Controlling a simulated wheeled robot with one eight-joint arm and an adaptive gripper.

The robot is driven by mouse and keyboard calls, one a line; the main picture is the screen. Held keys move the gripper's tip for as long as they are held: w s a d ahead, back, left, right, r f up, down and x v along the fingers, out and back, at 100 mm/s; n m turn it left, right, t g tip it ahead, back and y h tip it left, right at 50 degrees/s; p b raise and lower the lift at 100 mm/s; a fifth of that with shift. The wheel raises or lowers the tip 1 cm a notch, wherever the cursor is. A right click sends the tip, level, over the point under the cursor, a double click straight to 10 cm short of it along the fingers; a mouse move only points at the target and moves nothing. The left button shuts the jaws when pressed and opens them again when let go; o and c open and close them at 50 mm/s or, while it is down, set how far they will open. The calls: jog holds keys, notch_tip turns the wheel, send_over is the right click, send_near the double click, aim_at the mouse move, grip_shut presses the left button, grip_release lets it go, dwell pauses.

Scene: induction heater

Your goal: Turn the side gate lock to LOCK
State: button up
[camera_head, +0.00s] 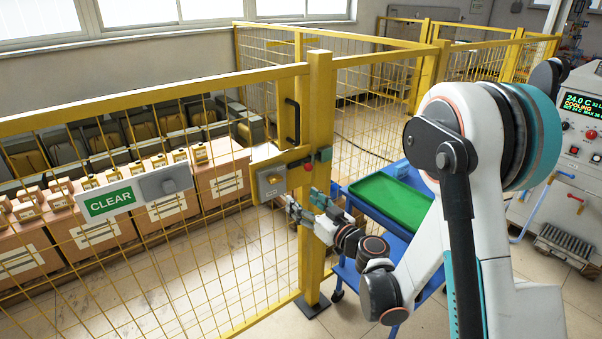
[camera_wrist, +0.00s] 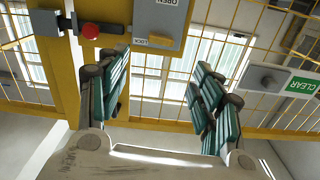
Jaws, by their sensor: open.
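The knob's setting cannot be read. My gripper (camera_head: 292,207) is at the post, low and right of the lock in the head view. In the wrist view my gripper (camera_wrist: 160,72) has its fingers spread apart with nothing between them. The plate lies beyond the fingertips, and I see no contact.
A CLEAR sign (camera_head: 109,202) with a grey knob hangs on the mesh gate. A blue cart with a green tray (camera_head: 392,200) stands behind my arm. The heater panel (camera_head: 582,110) is at right.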

aim_at(278, 180)
jog(key=p+x, duration=0.6)
jog(key=x, duration=0.6)
jog(key=shift+w+a, duration=0.15)
jog(key=shift+a, duration=0.05)
jog(key=shift+w+a, duration=0.35)
jog(key=shift+w, duration=0.15)
